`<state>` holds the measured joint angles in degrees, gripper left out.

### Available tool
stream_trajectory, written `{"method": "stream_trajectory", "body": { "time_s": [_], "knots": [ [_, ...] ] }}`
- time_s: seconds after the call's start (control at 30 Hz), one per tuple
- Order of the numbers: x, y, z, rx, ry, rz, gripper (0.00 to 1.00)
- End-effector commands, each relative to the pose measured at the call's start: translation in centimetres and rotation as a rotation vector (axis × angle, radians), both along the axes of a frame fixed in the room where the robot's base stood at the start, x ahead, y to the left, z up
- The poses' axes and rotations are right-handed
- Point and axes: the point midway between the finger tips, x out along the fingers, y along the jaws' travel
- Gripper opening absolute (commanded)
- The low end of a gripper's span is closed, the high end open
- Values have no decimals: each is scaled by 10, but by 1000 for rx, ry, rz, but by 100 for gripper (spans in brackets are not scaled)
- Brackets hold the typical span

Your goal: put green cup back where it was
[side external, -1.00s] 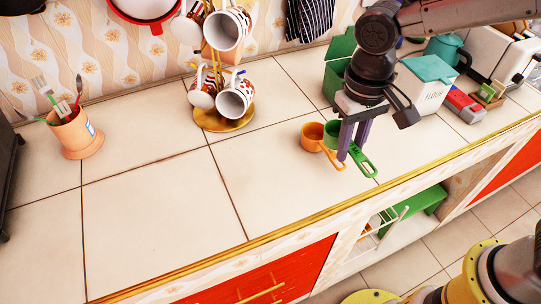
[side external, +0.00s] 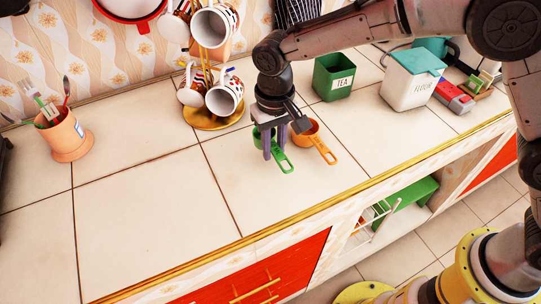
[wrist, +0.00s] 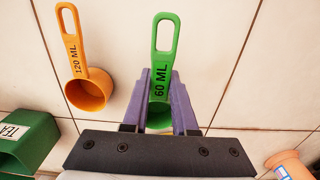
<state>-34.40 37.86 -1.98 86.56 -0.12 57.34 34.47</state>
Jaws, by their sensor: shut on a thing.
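The green measuring cup (side external: 284,163), marked 60 ML, is between the fingers of my gripper (side external: 272,152), to the left of the orange measuring cup in the side view. In the wrist view, the purple fingers of my gripper (wrist: 160,76) are shut on the green cup (wrist: 160,90) near where its handle starts. Its bowl is partly hidden by my gripper. Its handle points toward the counter's front edge. I cannot tell if it touches the counter. The orange measuring cup (side external: 304,130), marked 120 ML, rests beside it; it also shows in the wrist view (wrist: 88,92).
A mug rack with several mugs (side external: 222,98) stands behind and left. A green TEA canister (side external: 334,80) and a white FLOUR canister (side external: 408,88) stand to the right. An orange utensil pot (side external: 70,140) is far left. The left and front counter is clear.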

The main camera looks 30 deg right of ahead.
Motion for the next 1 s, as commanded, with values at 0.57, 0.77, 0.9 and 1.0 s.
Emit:
{"method": "stream_trajectory", "body": {
  "time_s": [0.57, 0.77, 0.9, 1.0],
  "knots": [
    [7, 5, -40, 0, -1, 0, 0],
    [7, 4, -42, 0, 0, 0, 0],
    [7, 5, -43, 0, -1, 0, 42],
    [7, 5, -43, 0, 0, 0, 56]
  ]
}}
